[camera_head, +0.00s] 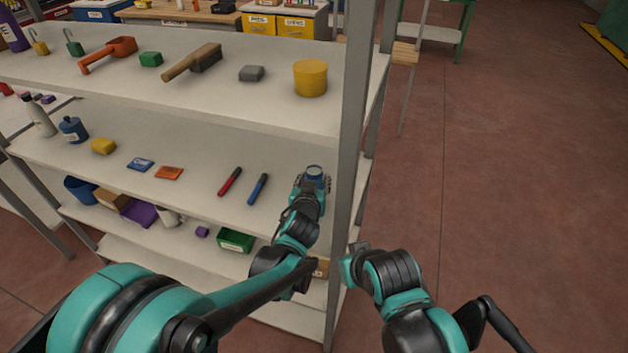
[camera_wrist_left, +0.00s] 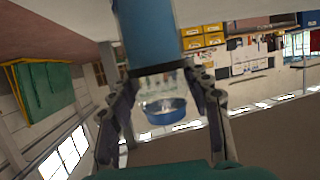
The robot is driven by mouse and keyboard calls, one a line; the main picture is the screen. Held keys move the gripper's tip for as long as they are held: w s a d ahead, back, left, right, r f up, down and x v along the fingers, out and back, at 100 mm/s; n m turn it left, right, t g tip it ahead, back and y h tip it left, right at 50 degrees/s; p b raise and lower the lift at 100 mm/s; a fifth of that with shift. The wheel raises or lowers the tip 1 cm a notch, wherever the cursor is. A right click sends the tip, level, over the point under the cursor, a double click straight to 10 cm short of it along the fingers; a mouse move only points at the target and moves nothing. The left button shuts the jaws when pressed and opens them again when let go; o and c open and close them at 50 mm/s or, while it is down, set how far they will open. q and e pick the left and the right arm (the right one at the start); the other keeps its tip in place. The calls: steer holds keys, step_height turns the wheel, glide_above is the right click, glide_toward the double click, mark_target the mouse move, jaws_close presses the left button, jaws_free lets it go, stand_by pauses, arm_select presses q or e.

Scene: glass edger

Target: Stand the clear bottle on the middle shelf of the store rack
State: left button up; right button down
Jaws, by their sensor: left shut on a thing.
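The clear bottle, with blue parts, shows in the head view (camera_head: 314,173) at the right end of a rack shelf. In the left wrist view the clear part (camera_wrist_left: 160,84) is between the fingers, with a blue cylinder and a blue ring at its ends. My left gripper (camera_head: 314,184) is shut on it. Whether its base touches the shelf is hidden. The store rack's shelf with the markers (camera_head: 200,205) lies below the top shelf (camera_head: 210,110). My right gripper (camera_head: 353,254) is beside the rack's right post; its fingers are unclear.
A red marker (camera_head: 230,181) and a blue marker (camera_head: 257,188) lie left of my left gripper. The rack post (camera_head: 350,130) stands just right of it. A yellow tub (camera_head: 310,78) sits on the shelf above. A green bin (camera_head: 236,240) is below. Open floor (camera_head: 520,180) lies right.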

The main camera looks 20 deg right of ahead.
arm_select(q)
steer(key=o, duration=1.5)
